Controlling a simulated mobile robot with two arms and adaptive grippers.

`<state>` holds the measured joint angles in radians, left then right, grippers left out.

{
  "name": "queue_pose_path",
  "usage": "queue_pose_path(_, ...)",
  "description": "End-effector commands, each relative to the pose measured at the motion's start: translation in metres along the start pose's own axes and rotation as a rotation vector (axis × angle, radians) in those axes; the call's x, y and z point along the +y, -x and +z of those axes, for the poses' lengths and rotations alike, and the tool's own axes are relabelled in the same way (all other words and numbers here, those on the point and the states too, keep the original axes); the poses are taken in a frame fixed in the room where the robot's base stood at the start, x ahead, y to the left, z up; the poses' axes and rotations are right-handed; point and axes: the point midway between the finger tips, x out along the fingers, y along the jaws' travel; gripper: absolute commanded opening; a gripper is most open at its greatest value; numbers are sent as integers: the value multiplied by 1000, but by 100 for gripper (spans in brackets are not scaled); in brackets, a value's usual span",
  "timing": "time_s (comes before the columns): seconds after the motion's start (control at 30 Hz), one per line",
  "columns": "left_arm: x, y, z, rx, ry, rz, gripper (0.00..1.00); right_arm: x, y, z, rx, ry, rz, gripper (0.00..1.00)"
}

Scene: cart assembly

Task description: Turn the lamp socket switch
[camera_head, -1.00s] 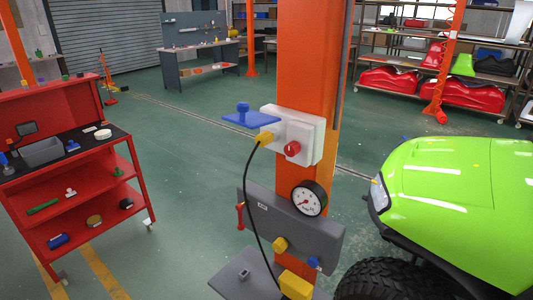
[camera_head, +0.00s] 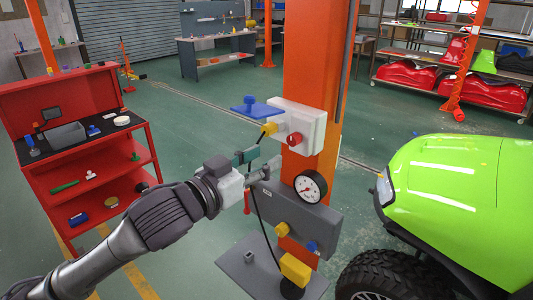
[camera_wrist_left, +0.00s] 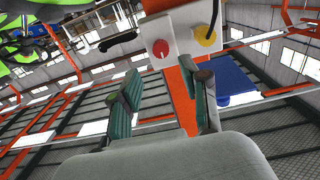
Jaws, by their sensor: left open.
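A white box (camera_head: 302,124) is fixed to the orange post and carries a round red knob (camera_head: 294,139), which looks like the switch. A yellow plug (camera_head: 269,128) with a black cable sits left of the knob. My left gripper (camera_head: 258,161) is open and empty, below and left of the red knob, apart from it. In the left wrist view, the spread fingers (camera_wrist_left: 165,92) point towards the white box (camera_wrist_left: 183,27), with the red knob (camera_wrist_left: 160,49) and yellow plug (camera_wrist_left: 206,36) beyond the fingertips. My right gripper is not in view.
A blue shelf (camera_head: 266,111) juts out left of the white box. Below are a pressure gauge (camera_head: 310,186) and a grey panel (camera_head: 322,226) with yellow and blue knobs. The black cable hangs behind my gripper. A green vehicle (camera_head: 450,190) stands at the right.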

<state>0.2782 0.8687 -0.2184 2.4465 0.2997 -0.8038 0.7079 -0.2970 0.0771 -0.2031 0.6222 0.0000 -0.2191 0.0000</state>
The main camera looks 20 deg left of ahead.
Motion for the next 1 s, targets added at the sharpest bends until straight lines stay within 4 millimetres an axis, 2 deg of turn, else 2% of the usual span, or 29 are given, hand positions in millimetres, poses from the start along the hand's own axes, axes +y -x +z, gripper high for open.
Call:
queue_pose_path(0.17, 0, -13, -4, 4, 1, 1, 46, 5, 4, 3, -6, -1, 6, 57)
queue_pose_path(0.5, 0, -61, -2, 3, -1, 0, 46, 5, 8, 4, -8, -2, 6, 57)
queue_pose_path(0.77, 1, -90, -2, 3, -2, 1, 46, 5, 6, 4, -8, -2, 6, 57)
queue_pose_path(0.97, 1, -88, -1, 1, -2, 1, 14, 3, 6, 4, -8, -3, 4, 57)
queue_pose_path(1.0, 1, -88, -1, 1, -2, 1, 12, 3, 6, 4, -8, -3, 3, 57)
